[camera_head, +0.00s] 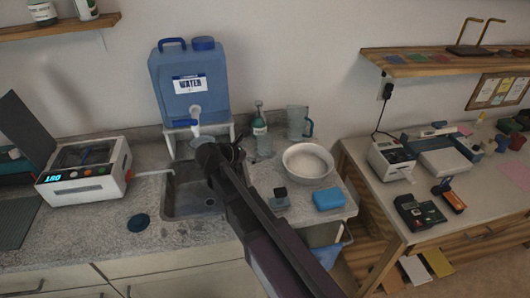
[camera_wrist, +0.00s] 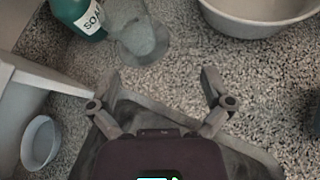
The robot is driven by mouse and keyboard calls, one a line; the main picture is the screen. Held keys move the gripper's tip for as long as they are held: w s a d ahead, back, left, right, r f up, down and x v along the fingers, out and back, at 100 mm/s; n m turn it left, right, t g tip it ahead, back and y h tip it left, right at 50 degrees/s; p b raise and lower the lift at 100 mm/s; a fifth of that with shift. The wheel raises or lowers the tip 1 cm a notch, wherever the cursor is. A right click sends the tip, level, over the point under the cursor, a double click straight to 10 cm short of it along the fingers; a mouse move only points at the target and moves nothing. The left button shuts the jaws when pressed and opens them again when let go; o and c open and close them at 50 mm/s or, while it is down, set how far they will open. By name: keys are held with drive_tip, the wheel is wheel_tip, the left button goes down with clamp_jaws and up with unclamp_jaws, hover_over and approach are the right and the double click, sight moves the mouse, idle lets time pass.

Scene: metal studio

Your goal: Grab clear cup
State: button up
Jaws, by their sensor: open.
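A small clear glass (camera_wrist: 143,38) stands on the speckled counter beside the green soap bottle (camera_wrist: 80,15) in the wrist view. In the head view the glass (camera_head: 264,148) shows faintly at the foot of the soap bottle (camera_head: 259,124). My gripper (camera_wrist: 160,76) is open and empty, its fingers spread over the sink edge, with the glass beyond the fingertips and slightly left. In the head view my gripper (camera_head: 222,155) hangs over the sink and its fingers are hard to make out.
A white bowl (camera_head: 308,165) stands right of the glass, with a blue sponge (camera_head: 329,199) in front. A blue water container (camera_head: 188,85) sits on a white stand (camera_head: 173,138) to the left. A pale round cup (camera_wrist: 41,143) is at lower left in the wrist view.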

sight(259, 147)
drive_tip(key=a+n, duration=0.1)
drive_tip(key=a, duration=0.1)
drive_tip(key=a+n+t, duration=0.1)
drive_tip(key=a, duration=0.1)
drive_tip(key=shift+w+a+r+n+b, duration=0.1)
drive_tip(key=shift+a+r+n+b, duration=0.1)
drive_tip(key=shift+n+b, duration=0.15)
drive_tip(key=shift+d, duration=0.1)
drive_tip(key=b+x, duration=0.3)
drive_tip(key=x, duration=0.4)
drive_tip(key=shift+w+d+f, duration=0.1)
drive_tip(key=shift+w+f, duration=0.1)
drive_tip(key=shift+w, duration=0.1)
drive_tip(key=shift+w+d+f, duration=0.1)
drive_tip(key=shift+w+d, duration=0.2)
drive_tip(key=shift+w, duration=0.05)
drive_tip(key=b+x, duration=0.2)
drive_tip(key=x, duration=0.2)
drive_tip(key=shift+d+f, duration=0.1)
drive_tip(key=shift+f, duration=0.1)
drive_tip(key=shift+w+d+f+b, duration=0.1)
drive_tip(key=shift+w+d+b, duration=0.2)
drive_tip(key=shift+w+d, duration=0.1)
drive_tip(key=shift+a, duration=0.1)
